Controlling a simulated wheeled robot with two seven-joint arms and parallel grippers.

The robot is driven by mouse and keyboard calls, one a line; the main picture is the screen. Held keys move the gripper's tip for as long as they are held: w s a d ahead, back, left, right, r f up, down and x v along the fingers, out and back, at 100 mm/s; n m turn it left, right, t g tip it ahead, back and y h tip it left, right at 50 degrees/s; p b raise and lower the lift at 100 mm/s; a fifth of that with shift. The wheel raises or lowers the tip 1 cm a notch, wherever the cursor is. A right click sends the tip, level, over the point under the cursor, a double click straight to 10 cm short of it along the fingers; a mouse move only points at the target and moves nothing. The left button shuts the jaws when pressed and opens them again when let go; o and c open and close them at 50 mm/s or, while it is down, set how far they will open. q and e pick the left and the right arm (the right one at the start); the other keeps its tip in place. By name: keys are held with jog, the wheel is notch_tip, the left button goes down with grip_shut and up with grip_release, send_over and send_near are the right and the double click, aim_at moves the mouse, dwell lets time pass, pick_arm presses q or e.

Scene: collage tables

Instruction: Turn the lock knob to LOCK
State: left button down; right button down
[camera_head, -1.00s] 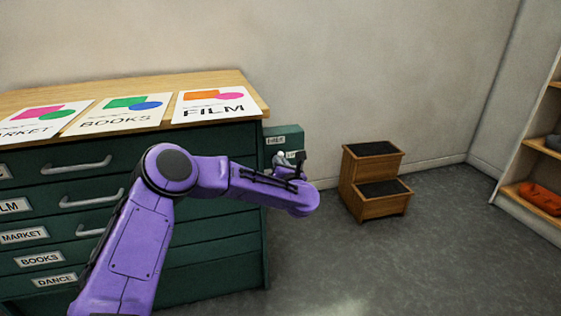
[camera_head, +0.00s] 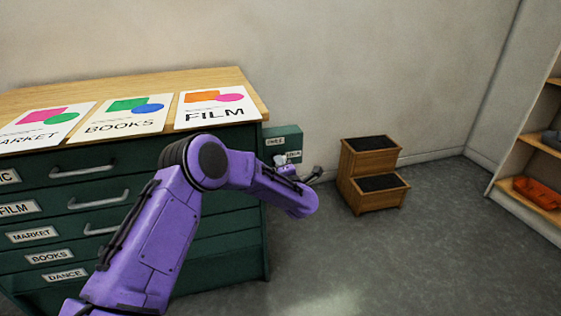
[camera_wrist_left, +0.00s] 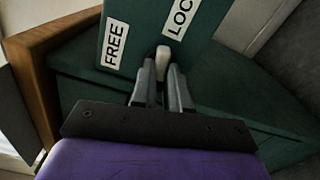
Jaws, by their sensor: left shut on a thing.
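The lock box (camera_head: 285,135) is a green panel at the right end of the green drawer cabinet. It carries a FREE label (camera_wrist_left: 115,44) and a LOCK label (camera_wrist_left: 182,18). The pale lock knob (camera_wrist_left: 163,54) stands below and between the two labels in the left wrist view. My left gripper (camera_wrist_left: 164,72) is shut on the knob, with one grey finger on each side. The fingers hide part of the knob, so its exact setting is hard to tell. In the head view my purple left arm reaches the box from the left. My right gripper is not in view.
The cabinet's wooden top (camera_head: 215,82) holds several posters, including the FILM poster (camera_head: 215,106). A wooden step stool (camera_head: 360,195) stands right of the box. A shelf (camera_head: 535,195) is at the far right. The floor between is clear.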

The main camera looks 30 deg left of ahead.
pick_arm(q)
jog(key=shift+f+m+p, duration=0.15)
jog(key=shift+m+p, duration=0.25)
jog(key=shift+m, duration=0.7)
jog(key=c, duration=1.1)
grip_release()
jog(key=v, duration=1)
jog(key=shift+s+d+p, duration=0.2)
jog(key=shift+s+p, duration=0.1)
jog(key=shift+m, duration=0.3)
